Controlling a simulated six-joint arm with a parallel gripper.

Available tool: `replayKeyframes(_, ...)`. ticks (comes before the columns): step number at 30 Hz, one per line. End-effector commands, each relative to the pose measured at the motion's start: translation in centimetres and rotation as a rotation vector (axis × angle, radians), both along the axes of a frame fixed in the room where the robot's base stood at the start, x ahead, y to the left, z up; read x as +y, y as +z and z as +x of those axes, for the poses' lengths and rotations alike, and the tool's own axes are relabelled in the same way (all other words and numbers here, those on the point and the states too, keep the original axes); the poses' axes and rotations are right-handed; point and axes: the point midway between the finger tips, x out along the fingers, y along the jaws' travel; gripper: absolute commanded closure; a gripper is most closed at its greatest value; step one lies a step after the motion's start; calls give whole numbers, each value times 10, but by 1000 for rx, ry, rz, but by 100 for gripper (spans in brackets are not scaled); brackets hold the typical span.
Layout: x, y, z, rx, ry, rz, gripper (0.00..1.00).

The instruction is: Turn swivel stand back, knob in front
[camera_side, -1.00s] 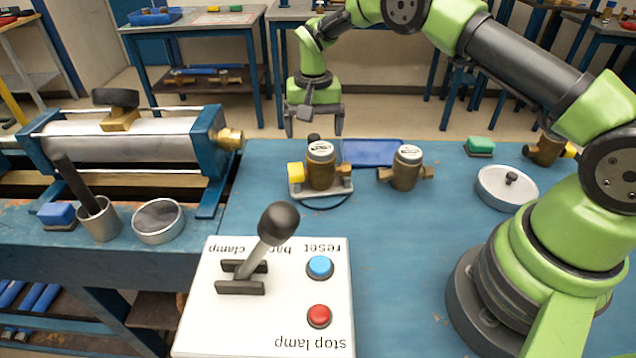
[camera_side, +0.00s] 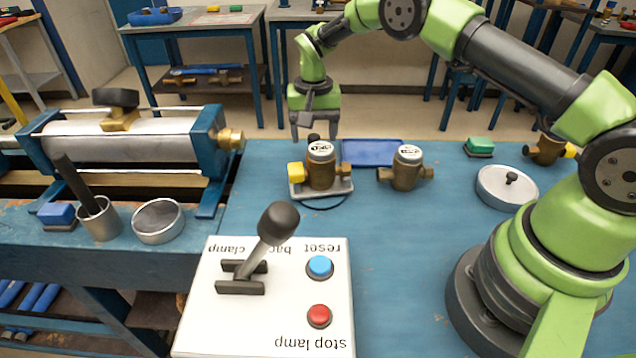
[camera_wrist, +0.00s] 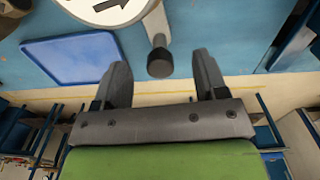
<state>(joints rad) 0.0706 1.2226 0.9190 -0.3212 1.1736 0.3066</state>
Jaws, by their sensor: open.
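The swivel stand (camera_side: 338,188) is a grey plate on the bench, carrying a brass meter (camera_side: 321,174) with a pale round top and a yellow end cap at left. Its dark knob (camera_side: 314,138) shows behind the meter, on the far side. In the wrist view the knob (camera_wrist: 160,64) ends a grey arm beside a white round face with a black arrow (camera_wrist: 108,5). My gripper (camera_side: 314,131) is open and empty above and behind the meter. In the wrist view the knob appears between the fingers of my gripper (camera_wrist: 162,58); its depth relative to them is unclear.
A blue tray (camera_side: 372,152) lies behind the stand. A second brass meter (camera_side: 406,170) stands just to the right. A control box (camera_side: 255,330) with a lever is in front, and a clamp bench (camera_side: 125,140) is at left.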

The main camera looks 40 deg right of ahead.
Motion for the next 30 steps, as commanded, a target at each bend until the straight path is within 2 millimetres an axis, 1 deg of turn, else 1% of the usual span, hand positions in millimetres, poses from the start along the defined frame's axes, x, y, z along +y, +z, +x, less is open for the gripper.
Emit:
replayKeyframes(15, -10, 0, -8, 1, -1, 1, 34)
replayKeyframes(28, -13, 0, -11, -1, 0, 1, 34)
replayKeyframes(29, -13, 0, -11, 0, 0, 0, 27)
replayKeyframes(30, -13, 0, -11, 0, 0, 0, 18)
